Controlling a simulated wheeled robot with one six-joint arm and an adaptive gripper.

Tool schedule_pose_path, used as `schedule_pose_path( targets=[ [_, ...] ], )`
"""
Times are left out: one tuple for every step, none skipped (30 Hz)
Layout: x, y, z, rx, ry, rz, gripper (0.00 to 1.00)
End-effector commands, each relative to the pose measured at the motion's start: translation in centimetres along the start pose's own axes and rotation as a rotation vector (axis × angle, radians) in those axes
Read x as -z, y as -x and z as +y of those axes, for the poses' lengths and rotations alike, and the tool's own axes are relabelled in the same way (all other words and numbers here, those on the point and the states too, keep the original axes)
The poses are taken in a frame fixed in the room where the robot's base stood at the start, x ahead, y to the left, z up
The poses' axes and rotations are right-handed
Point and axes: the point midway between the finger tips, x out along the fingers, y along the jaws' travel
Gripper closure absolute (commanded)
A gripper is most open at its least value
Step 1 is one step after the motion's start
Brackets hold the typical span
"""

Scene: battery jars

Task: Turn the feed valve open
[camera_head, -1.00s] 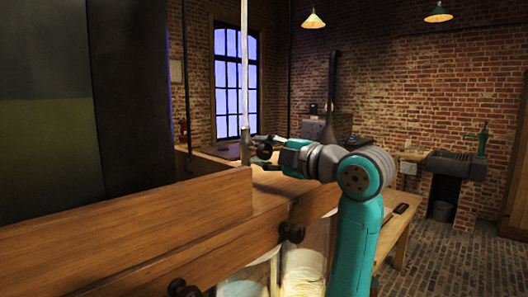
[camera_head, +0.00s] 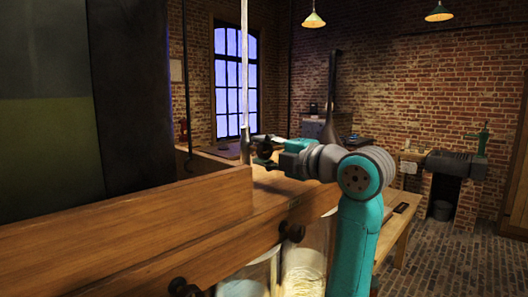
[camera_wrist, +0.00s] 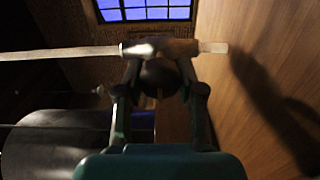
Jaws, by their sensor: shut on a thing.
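The feed valve is a grey metal fitting (camera_head: 246,146) at the lower end of a pale upright tube (camera_head: 244,70), beside the wooden bench. In the wrist view the valve body (camera_wrist: 160,48) lies across the picture on the tube. A dark round knob (camera_wrist: 160,78) sits just below it in that view. My gripper (camera_head: 263,150) reaches the valve from the right. In the wrist view my gripper (camera_wrist: 160,84) has one finger on each side of the knob and is shut on it. The knob's far side is hidden.
A wooden bench (camera_head: 130,225) with a raised edge runs along the left and front. A tall dark panel (camera_head: 135,90) stands at the left. Pale glass jars (camera_head: 302,272) show below the bench.

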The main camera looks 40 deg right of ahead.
Motion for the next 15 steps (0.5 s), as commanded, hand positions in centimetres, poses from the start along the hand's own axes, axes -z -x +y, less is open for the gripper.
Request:
schedule_pose_path(
  targets=[
    [0.03,-0.01,-0.09,0.002,0.000,0.001,0.97],
    [0.03,-0.01,-0.09,0.002,0.000,0.001,0.54],
    [0.03,-0.01,-0.08,0.002,0.000,0.001,0.44],
    [0.03,-0.01,-0.08,0.002,0.000,0.001,0.37],
    [0.02,-0.01,-0.07,0.002,0.000,0.001,0.37],
    [0.02,-0.01,-0.06,0.002,-0.001,0.001,0.37],
    [0.02,0.00,-0.06,0.002,-0.001,0.001,0.37],
    [0.02,-0.01,-0.06,0.002,-0.001,0.001,0.37],
    [0.02,0.00,-0.05,0.001,-0.001,0.001,0.37],
    [0.01,0.00,-0.05,0.001,-0.001,0.000,0.37],
    [0.01,0.00,-0.04,0.001,-0.001,0.000,0.37],
    [0.01,0.00,-0.04,0.001,-0.001,0.000,0.37],
    [0.00,0.04,-0.03,0.001,-0.001,0.000,0.37],
    [-0.01,0.11,-0.03,0.001,-0.001,0.000,0.37],
    [-0.03,0.28,-0.01,0.000,-0.001,-0.001,0.37]
  ],
)
